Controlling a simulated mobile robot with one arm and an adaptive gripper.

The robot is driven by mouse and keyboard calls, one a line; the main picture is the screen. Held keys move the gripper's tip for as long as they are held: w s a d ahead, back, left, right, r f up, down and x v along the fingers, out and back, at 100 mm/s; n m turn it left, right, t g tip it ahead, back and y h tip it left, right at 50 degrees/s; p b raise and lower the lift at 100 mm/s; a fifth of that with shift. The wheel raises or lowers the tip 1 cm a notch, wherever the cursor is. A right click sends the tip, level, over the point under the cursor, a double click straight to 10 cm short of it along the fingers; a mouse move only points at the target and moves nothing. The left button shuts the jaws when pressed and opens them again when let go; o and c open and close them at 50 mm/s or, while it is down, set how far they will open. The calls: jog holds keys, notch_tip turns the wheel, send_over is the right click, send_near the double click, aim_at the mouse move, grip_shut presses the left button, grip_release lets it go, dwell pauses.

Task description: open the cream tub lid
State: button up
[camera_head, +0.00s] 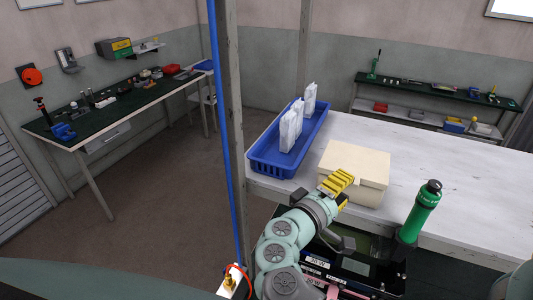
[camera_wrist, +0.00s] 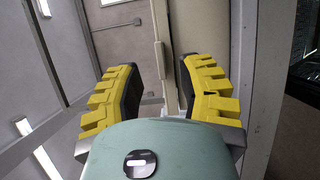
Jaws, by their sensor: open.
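The cream tub (camera_head: 364,194) stands at the near edge of the white table, right of a blue crate. Its lid (camera_head: 358,158) lies flat on top and looks closed. My gripper (camera_head: 343,182) is at the tub's near left side in the head view, close to the lid's edge; contact cannot be told. In the wrist view, my gripper (camera_wrist: 155,77) has its two yellow fingers spread apart with a gap between them. A cream surface with a narrow raised strip shows beyond the gap, probably part of the tub. The fingers hide part of it.
The blue crate (camera_head: 262,166) holds several white packets (camera_head: 290,128). A green cylinder with a black cap (camera_head: 424,207) stands right of the tub. A post with a blue pipe (camera_head: 225,130) rises at left. The white table (camera_head: 450,165) is clear behind and right.

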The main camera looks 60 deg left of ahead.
aim_at(355, 165)
jog(key=shift+w+a+p, duration=0.15)
jog(key=shift+w+p, duration=0.3)
jog(key=shift+w, duration=0.5)
jog(key=shift+w+a+p, duration=0.15)
jog(key=shift+w+p, duration=0.25)
jog(key=shift+w, duration=0.5)
jog(key=shift+o, duration=0.3)
grip_shut()
